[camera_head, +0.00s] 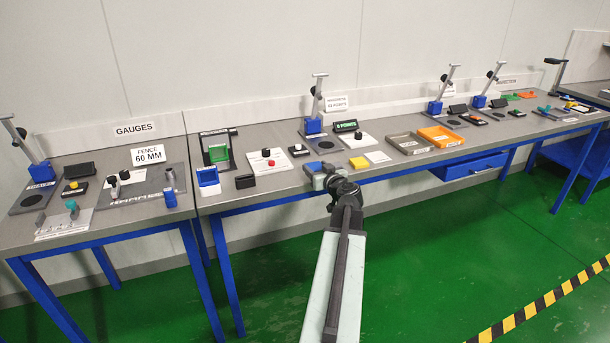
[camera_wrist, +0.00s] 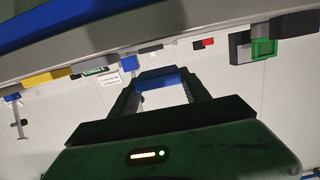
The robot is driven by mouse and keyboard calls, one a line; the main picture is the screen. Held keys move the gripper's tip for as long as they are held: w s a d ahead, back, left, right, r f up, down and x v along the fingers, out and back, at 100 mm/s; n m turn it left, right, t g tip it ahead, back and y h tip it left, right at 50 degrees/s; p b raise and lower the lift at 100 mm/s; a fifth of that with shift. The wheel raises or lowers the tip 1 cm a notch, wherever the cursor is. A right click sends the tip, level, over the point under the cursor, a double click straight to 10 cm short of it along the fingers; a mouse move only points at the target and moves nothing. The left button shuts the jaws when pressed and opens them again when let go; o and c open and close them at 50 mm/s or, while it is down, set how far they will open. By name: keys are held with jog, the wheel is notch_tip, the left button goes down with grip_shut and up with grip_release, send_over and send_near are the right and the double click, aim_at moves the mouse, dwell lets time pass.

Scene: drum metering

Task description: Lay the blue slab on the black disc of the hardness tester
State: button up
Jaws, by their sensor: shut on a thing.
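My gripper (camera_head: 322,176) is at the front edge of the long bench in the head view, near its middle. It is shut on the blue slab, which spans the gap between the fingertips in the wrist view (camera_wrist: 162,80). In the head view the slab is mostly hidden by the gripper. A hardness tester (camera_head: 314,126) stands behind it on the bench, with a blue body, a slanted grey lever and a grey base plate. Its black disc (camera_head: 326,145) lies bare on that plate, behind and apart from my gripper.
A yellow block (camera_head: 359,162) and a pale card (camera_head: 378,157) lie right of my gripper. A white panel with red and black knobs (camera_head: 269,161) is left. Grey (camera_head: 408,144) and orange (camera_head: 440,136) trays are farther right. Similar levered devices stand at both sides.

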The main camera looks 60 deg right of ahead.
aim_at(306, 177)
jog(key=shift+w+d+f, duration=0.1)
jog(key=shift+w+d, duration=0.05)
jog(key=shift+w, duration=0.5)
jog(key=shift+w+d, duration=0.1)
jog(key=shift+w, duration=0.55)
jog(key=w, duration=0.3)
jog(key=shift+d+f, duration=0.25)
jog(key=f+b, duration=0.1)
jog(key=b, duration=0.1)
jog(key=f+b, duration=0.2)
jog(key=shift+s+a+f, duration=0.1)
jog(key=shift+s+f, duration=0.05)
jog(key=shift+s, duration=0.2)
jog(key=shift+r+p, duration=0.2)
jog(key=shift+p, duration=0.1)
jog(key=shift+f, duration=0.15)
jog(key=o, duration=1.4)
